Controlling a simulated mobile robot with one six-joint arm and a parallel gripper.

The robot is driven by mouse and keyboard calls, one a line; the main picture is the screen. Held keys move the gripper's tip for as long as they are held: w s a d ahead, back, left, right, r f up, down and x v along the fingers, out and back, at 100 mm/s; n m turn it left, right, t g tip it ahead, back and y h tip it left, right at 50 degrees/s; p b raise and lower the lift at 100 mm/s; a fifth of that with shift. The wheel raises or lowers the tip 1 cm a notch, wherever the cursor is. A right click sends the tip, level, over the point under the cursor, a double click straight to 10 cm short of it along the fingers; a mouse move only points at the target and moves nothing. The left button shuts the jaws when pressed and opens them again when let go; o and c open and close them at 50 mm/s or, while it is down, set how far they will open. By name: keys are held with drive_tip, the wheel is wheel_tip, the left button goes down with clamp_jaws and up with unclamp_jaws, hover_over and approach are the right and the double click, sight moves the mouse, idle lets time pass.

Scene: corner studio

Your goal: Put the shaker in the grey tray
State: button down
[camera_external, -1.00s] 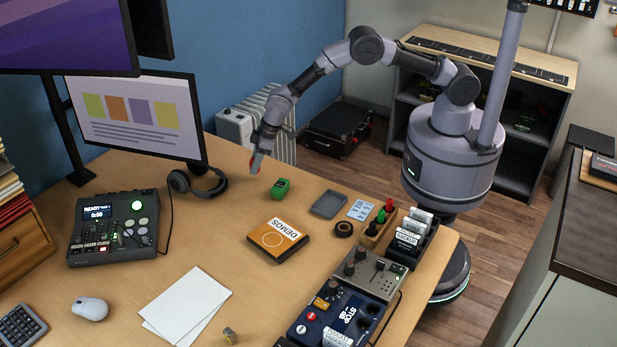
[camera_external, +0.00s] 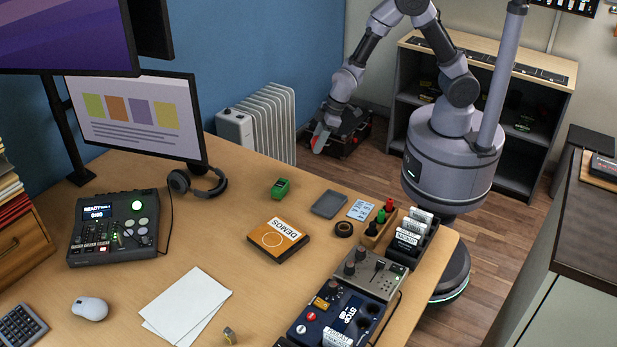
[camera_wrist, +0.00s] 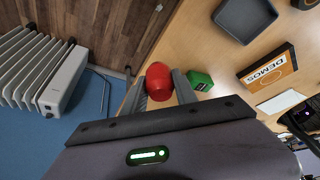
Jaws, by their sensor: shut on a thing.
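The shaker is a rounded red thing (camera_external: 317,144) (camera_wrist: 158,82). My gripper (camera_external: 319,150) is shut on it, with one finger on each side in the wrist view (camera_wrist: 159,90). It is held in the air near the far edge of the desk in the outside view. The grey tray (camera_external: 329,204) is a small, shallow, empty rectangle lying on the desk, below my gripper in the picture. The tray also shows at the top of the wrist view (camera_wrist: 272,14), apart from the shaker.
A green device (camera_external: 281,188) lies left of the tray, and a DEMOS box (camera_external: 278,240) is in front. A label sheet (camera_external: 361,210), a tape roll (camera_external: 344,229) and a wooden holder (camera_external: 374,240) with coloured pegs are to the right. A white radiator (camera_external: 262,120) stands behind the desk.

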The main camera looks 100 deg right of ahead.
drive_tip(key=s+r, duration=0.2)
drive_tip(key=s, duration=0.1)
drive_tip(key=m+h+p, duration=0.1)
drive_tip(key=m+p, duration=0.2)
drive_tip(key=p, duration=0.6)
hover_over(325, 205)
drive_tip(key=s, duration=0.1)
wheel_tip(325, 205, down, 2)
drive_tip(key=f+b, duration=0.2)
drive_tip(key=f, duration=0.1)
drive_tip(key=f+b, duration=0.5)
drive_tip(key=f, duration=0.1)
drive_tip(key=shift+s+a+f, duration=0.25)
drive_tip(key=shift+a, duration=0.05)
drive_tip(key=shift+r, duration=0.3)
drive_tip(key=shift+f, duration=0.1)
drive_tip(key=c, duration=1.3)
unclamp_jaws()
drive_tip(key=shift+f, duration=0.1)
drive_tip(key=shift+o, duration=0.2)
